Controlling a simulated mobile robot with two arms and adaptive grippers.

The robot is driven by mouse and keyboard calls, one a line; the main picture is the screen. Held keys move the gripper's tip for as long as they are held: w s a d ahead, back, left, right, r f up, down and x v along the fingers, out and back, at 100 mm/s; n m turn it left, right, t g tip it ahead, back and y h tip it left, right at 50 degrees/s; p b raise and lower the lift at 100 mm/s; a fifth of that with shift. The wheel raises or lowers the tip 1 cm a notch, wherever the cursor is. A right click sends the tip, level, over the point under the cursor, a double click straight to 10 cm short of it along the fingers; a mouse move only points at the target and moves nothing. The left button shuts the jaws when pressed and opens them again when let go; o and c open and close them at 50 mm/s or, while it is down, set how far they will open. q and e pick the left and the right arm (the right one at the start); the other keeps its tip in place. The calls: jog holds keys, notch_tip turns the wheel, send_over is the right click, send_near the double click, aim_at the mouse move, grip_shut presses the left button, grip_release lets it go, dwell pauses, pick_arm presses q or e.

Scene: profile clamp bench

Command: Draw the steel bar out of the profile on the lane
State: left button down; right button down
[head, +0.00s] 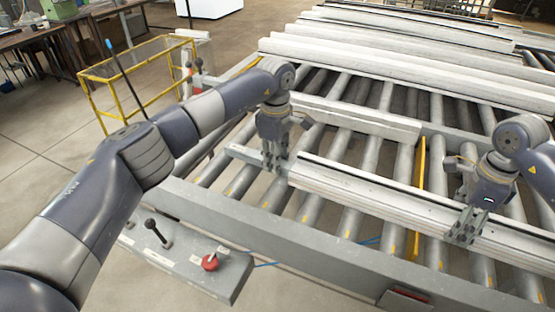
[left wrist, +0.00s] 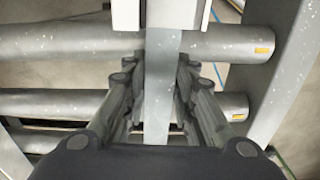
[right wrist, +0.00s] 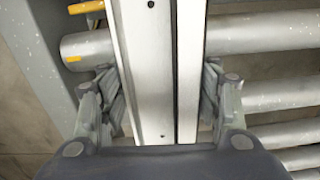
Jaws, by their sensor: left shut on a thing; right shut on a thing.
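The white profile (head: 380,199) lies along the lane across the rollers. The flat grey steel bar (head: 241,153) sticks out of its left end. My left gripper (head: 273,163) is shut on the bar just off the profile's end. The left wrist view shows the bar (left wrist: 158,118) between the fingers, entering the profile's end (left wrist: 172,14) at the top. My right gripper (head: 464,229) is shut around the profile further right. In the right wrist view the fingers flank the profile (right wrist: 150,70) on both sides. The part of the bar inside the profile is hidden.
Grey rollers (head: 312,207) run under the profile, with a side rail (head: 300,232) in front. A control panel (head: 190,262) with a red button and lever stands near left. More white profiles (head: 400,65) lie behind. A yellow frame (head: 100,85) stands at the left.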

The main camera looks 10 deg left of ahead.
pick_arm(q)
jog(key=w+a, duration=0.1)
jog(key=a, duration=0.4)
jog(key=w+a, duration=0.2)
jog(key=a, duration=0.3)
jog(key=w+a, duration=0.1)
jog(key=a, duration=0.4)
jog(key=shift+w, duration=0.15)
jog(key=c, duration=1.2)
grip_release()
jog(key=shift+c, duration=0.2)
jog(key=shift+r, duration=0.1)
notch_tip(320, 180, up, 12)
jog(key=shift+d, duration=0.1)
